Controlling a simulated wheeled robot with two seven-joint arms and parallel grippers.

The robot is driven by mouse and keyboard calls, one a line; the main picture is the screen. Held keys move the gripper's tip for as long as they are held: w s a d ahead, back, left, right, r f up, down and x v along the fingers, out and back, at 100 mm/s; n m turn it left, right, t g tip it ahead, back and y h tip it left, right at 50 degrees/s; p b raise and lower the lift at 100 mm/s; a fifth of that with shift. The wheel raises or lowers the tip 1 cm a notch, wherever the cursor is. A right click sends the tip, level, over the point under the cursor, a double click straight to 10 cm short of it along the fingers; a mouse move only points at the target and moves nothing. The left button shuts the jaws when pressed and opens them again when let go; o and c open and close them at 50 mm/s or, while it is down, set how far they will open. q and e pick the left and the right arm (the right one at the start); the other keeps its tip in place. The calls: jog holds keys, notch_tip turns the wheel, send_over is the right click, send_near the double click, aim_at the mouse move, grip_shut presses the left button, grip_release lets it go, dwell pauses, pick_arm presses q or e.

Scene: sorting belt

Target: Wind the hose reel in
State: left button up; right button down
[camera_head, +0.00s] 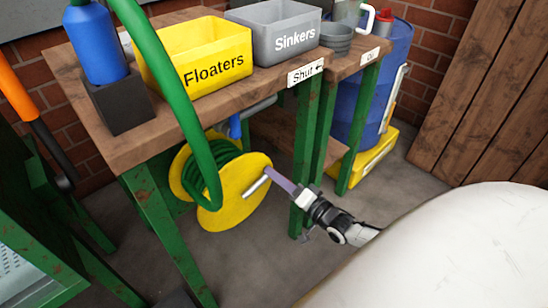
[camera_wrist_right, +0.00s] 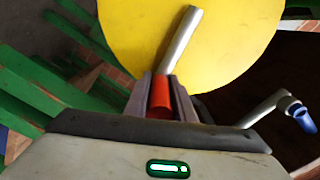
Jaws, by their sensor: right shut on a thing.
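The hose reel has a yellow disc (camera_head: 228,212) with green hose (camera_head: 232,158) wound on it, under the wooden bench. A silver crank arm (camera_head: 257,187) lies across the disc's face. In the right wrist view the silver crank arm (camera_wrist_right: 180,42) leads down to a red handle (camera_wrist_right: 161,95) between my right gripper's fingers. My right gripper (camera_head: 276,179) comes in from the lower right and is shut on the handle; in the head view its fingers hide the handle. The green hose loops up in front of the bench. My left gripper is in neither view.
The bench (camera_head: 130,152) carries a yellow Floaters bin (camera_head: 217,68), a grey Sinkers bin (camera_head: 287,44) and a blue bottle (camera_head: 97,45). A green bench leg (camera_head: 303,150) stands close to my right gripper. A blue drum (camera_head: 352,110) is behind. A white rounded surface fills the lower right.

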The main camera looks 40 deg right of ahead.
jog(key=shift+s+f, duration=0.15)
jog(key=shift+f, duration=0.2)
jog(key=c, duration=1.5)
grip_release()
jog(key=shift+c, duration=0.2)
jog(key=shift+r, duration=0.1)
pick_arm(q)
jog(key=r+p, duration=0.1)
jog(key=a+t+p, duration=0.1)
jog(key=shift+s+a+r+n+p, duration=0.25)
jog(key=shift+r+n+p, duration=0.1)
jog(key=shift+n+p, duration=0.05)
pick_arm(e)
jog(key=s, duration=1)
jog(key=shift+d, duration=0.35)
